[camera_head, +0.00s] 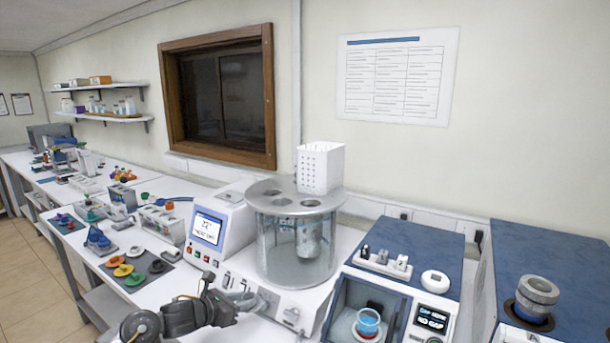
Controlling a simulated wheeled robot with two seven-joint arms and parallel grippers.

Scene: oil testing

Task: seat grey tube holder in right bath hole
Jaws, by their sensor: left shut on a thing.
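My left gripper (232,306) is low in the picture, in front of the bath's control unit. It is shut on a small light grey piece (243,299) at its tips, which looks like the grey tube holder; its shape is only partly clear. The bath (295,245) is a glass cylinder with a round metal lid (262,190). The lid has several holes, and its right hole (311,203) shows in front of a white perforated basket (320,168). The held piece is apart from the lid, to its lower left. My right gripper is not in view.
A dark mat (140,255) on the bench bears coloured holders and a dark one (157,266). The bath's screen unit (208,228) stands left of the glass. A blue-topped device (405,255) and another blue box (565,280) with a grey metal cylinder (537,290) stand right.

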